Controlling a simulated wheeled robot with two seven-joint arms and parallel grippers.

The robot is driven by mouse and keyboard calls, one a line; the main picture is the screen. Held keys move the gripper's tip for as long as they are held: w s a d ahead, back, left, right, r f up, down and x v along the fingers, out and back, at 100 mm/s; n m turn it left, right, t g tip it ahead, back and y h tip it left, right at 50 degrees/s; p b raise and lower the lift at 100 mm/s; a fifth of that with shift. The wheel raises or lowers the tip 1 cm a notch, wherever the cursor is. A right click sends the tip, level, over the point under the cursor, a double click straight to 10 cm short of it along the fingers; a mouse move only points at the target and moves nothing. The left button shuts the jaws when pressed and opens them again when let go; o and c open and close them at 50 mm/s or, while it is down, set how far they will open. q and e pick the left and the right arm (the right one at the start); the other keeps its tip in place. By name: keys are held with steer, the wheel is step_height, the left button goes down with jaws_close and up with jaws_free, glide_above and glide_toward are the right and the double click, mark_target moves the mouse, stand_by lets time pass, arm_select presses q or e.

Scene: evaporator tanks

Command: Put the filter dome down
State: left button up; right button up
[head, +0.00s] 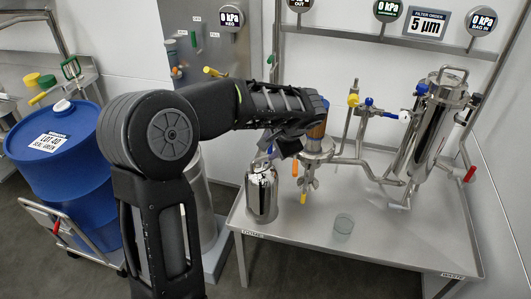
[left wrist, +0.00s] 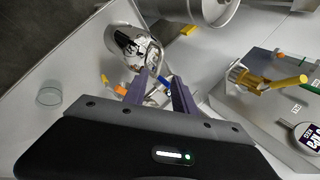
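The filter dome (head: 262,197) is a shiny steel cylinder with a rounded top. It is upright at the left end of the steel table, and its base appears to rest on the surface. The dome also shows in the left wrist view (left wrist: 128,43), just beyond my fingertips. My left gripper (head: 270,152) is at the top of the dome, by its handle. In the left wrist view the two fingers (left wrist: 160,76) are apart, with a gap between the tips and part of the handle near them. My right gripper is in no view.
The steel table (head: 385,255) has a clear front area with a small glass beaker (head: 344,223). A filter base with valves (head: 318,148) stands right of the dome. A steel filter housing (head: 430,125) stands farther right. A blue drum (head: 65,165) is at left.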

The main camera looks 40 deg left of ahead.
arm_select(q)
steer(key=shift+v, duration=0.95)
steer(key=s+d+f+g+h, duration=0.1)
steer(key=s+d+f+h, duration=0.35)
steer(key=d+f, duration=0.75)
steer(key=s+d+f+g+h, duration=0.1)
steer(key=s+d+f+h, duration=0.35)
steer(key=d+f, duration=0.7)
steer(key=s+d+f+n, duration=0.3)
steer(key=s+f, duration=0.3)
steer(key=s, duration=0.2)
steer(key=s+d+f+n+h, duration=0.1)
steer(key=s+d+f+n, duration=0.2)
steer(key=s+f, duration=0.4)
steer(key=shift+s+n, duration=0.5)
steer(key=shift+s, duration=0.45)
